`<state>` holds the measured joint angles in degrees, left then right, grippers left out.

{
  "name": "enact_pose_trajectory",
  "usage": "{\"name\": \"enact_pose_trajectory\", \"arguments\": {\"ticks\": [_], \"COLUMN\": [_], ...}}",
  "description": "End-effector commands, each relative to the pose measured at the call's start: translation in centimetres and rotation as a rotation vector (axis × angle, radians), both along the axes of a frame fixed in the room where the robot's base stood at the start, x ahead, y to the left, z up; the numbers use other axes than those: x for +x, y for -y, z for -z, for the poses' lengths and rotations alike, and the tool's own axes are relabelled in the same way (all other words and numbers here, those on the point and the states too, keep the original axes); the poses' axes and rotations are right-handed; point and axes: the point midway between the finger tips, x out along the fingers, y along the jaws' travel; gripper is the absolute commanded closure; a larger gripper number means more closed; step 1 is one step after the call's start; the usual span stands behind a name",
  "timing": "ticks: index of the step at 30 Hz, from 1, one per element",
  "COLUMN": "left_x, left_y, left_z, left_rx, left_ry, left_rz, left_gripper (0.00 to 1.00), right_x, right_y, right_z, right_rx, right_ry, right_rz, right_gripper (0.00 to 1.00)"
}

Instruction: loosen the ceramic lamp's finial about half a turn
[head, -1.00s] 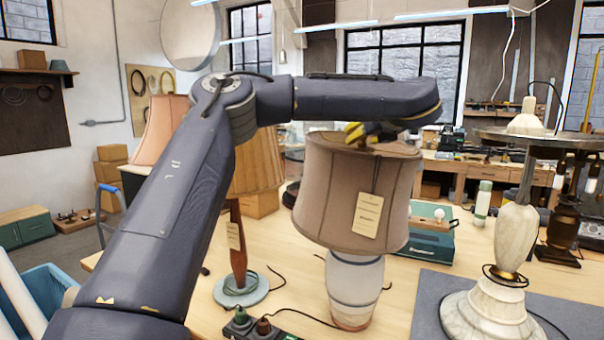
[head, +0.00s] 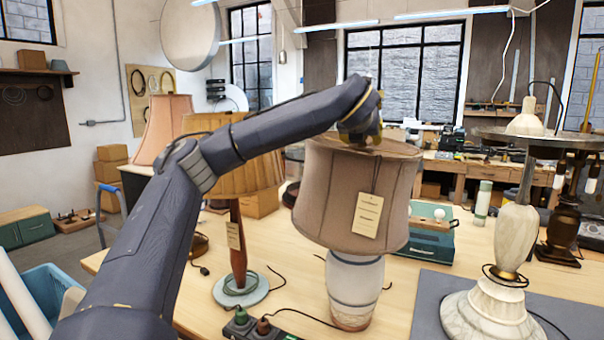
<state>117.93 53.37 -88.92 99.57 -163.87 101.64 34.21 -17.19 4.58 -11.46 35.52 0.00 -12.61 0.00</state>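The ceramic lamp has a white, banded base (head: 355,290) and stands upright on the workbench. Its brownish-pink drum shade (head: 335,205) carries a paper tag (head: 367,215). My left arm reaches in from the left, and my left gripper (head: 362,137) is over the top of the shade, near its centre. The finial is hidden behind the gripper and wrist. The fingertips are too small and covered to tell whether they are open or shut. My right gripper is not in view.
A wooden lamp with a pleated shade (head: 245,165) stands close on the left, under my arm. A marble lamp (head: 516,240) stands on a grey mat (head: 425,300) at right. A teal box (head: 428,238) sits behind. Power sockets (head: 250,328) lie in front.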

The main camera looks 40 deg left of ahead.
Motion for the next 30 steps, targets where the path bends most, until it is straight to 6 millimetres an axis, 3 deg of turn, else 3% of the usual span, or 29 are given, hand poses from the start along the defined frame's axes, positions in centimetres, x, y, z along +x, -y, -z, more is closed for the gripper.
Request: {"name": "enact_pose_trajectory", "arguments": {"ticks": [30], "left_x": [0.05], "left_y": [-0.09], "left_z": [0.14], "left_rx": [-0.003], "left_ry": [-0.001], "left_rz": [0.349], "left_gripper": [0.55], "right_x": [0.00], "right_y": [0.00], "right_z": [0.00], "right_rx": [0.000], "right_ry": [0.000], "right_rz": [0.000], "right_gripper": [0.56]}}
